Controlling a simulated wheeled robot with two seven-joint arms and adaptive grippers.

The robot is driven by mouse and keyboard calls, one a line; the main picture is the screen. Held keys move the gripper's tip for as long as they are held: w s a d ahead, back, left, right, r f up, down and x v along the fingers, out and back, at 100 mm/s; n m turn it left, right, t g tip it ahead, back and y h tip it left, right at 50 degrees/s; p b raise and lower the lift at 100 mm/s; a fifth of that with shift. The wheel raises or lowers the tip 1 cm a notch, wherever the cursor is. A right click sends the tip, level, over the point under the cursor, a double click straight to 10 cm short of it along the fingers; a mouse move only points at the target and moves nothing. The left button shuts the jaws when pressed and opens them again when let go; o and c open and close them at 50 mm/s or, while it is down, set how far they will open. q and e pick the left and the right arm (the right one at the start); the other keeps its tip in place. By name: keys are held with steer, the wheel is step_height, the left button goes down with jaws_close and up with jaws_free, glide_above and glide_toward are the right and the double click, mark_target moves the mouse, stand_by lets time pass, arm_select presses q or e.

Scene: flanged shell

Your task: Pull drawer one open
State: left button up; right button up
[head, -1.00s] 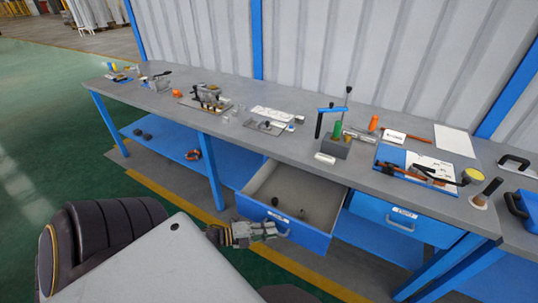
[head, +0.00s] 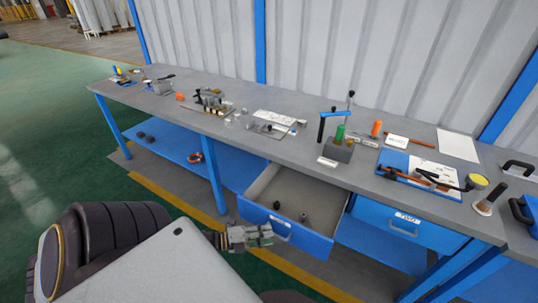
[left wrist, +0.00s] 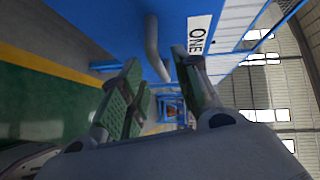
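Drawer one (head: 305,243), with a blue front, stands pulled out from under the grey bench. Its grey inside shows, with two small dark parts (head: 303,217) in it. Its bar handle (head: 283,231) is on the front. In the left wrist view the handle (left wrist: 153,48) stands beside the label "ONE" (left wrist: 196,37). My left gripper (head: 268,235) is at the left part of the drawer front, close to the handle. In the left wrist view its fingers (left wrist: 158,70) are apart, with the handle ahead between them; I cannot tell whether they touch it. My right gripper is not in view.
Drawer two (head: 400,222) is shut, to the right. The bench top (head: 240,125) carries several tools, fixtures and a blue tray (head: 393,158). A blue lower shelf (head: 170,140) and bench leg (head: 212,175) stand left of the drawer. Green floor lies open at the left.

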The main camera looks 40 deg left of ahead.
arm_select(q)
steer(key=v, duration=1)
steer(key=shift+w+f+n, duration=0.1)
steer(key=shift+n, duration=0.2)
stand_by(0.6)
